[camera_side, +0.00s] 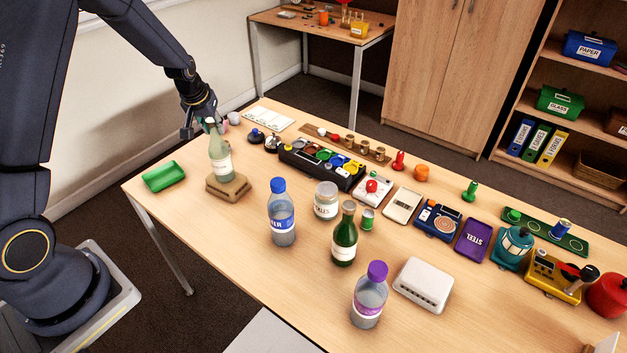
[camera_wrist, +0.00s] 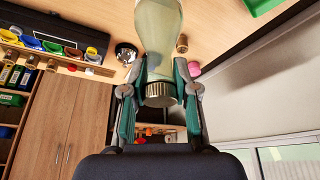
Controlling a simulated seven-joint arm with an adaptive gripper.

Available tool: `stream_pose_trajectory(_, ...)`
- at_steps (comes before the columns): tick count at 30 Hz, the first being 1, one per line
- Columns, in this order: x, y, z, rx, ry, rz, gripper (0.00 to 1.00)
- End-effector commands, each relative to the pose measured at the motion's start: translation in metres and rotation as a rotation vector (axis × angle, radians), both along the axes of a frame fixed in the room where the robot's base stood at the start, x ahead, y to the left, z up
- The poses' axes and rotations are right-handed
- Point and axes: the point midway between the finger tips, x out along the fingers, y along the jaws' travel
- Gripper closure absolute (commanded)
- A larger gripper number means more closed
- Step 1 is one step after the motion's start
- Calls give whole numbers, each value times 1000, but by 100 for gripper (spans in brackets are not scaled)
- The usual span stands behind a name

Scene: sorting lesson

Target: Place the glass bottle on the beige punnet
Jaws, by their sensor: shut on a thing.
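The pale glass bottle (camera_side: 221,160) with a white label is upright at the left part of the table. My gripper (camera_side: 206,124) is shut on its neck from above. The wrist view shows the bottle (camera_wrist: 160,25) and its round ribbed cap (camera_wrist: 160,95) between my two fingers (camera_wrist: 160,72). The beige punnet (camera_side: 239,188), a small brown tray-like block, is directly below the bottle. The bottle's base meets the punnet's top in the side view; I cannot tell whether it rests there or hangs just above. The punnet is hidden in the wrist view.
A green tray (camera_side: 164,176) lies left of the punnet. A blue-capped bottle (camera_side: 282,215), a jar (camera_side: 326,200), a dark green bottle (camera_side: 345,236) and a purple-capped bottle (camera_side: 369,297) stand to the right. A black organizer (camera_side: 318,170) is behind.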

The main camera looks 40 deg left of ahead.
Motion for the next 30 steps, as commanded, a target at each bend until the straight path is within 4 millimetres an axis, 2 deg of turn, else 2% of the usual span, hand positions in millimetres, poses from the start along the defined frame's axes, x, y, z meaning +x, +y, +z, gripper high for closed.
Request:
stream_pose_trajectory(10,0,0,-3,1,-2,1,100)
stream_pose_trajectory(11,0,0,-4,0,-1,1,70)
stream_pose_trajectory(18,0,0,-4,0,-1,1,46)
stream_pose_trajectory(26,0,0,-3,1,-2,1,46)
stream_pose_trajectory(30,-1,-1,6,2,-4,1,46)
